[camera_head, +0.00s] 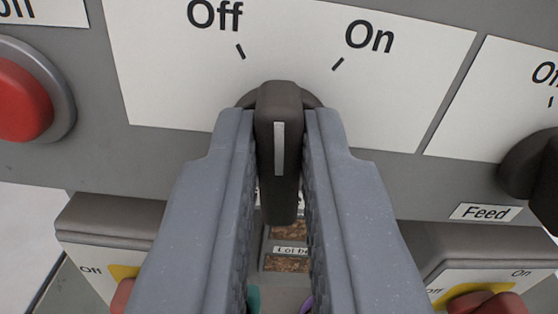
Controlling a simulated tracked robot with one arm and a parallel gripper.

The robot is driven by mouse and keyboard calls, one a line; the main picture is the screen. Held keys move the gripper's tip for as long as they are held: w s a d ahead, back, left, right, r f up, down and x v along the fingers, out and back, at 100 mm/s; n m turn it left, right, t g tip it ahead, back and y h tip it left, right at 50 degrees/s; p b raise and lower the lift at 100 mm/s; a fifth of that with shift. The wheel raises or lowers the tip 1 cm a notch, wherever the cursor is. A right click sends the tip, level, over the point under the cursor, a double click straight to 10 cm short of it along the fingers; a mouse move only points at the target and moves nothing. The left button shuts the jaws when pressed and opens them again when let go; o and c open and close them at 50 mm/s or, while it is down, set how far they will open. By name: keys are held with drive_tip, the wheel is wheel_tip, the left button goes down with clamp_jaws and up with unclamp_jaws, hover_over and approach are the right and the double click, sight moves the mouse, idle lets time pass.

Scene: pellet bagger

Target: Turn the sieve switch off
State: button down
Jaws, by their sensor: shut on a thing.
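A dark rotary switch knob (279,205) with a white pointer line sits on a white panel plate (170,75) marked Off at upper left and On at upper right. The pointer line looks nearly upright in the picture, between the two marks; I cannot tell exactly which setting it stands at. My gripper (280,135) is shut on this knob, one grey finger on each side. The name label under the knob is mostly hidden behind the fingers and knob, so I cannot read it.
A red round button (22,100) is at left. Another dark knob (530,165), above a Feed label (486,212), is at right. Lower boxes with Off markings and red controls (488,303) flank my fingers. A small lot label (290,250) shows between them.

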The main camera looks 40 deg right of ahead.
drive_tip(key=shift+w+a+r+n+p, duration=0.15)
drive_tip(key=shift+n+p, duration=0.45)
drive_tip(key=shift+n, duration=0.55)
drive_tip(key=shift+w+a+n+p, duration=0.15)
drive_tip(key=shift+n+p, duration=0.4)
drive_tip(key=shift+n, duration=0.6)
drive_tip(key=shift+s, duration=0.1)
drive_tip(key=c, duration=1.5)
unclamp_jaws()
drive_tip(key=shift+a, duration=0.1)
drive_tip(key=shift+o, duration=0.2)
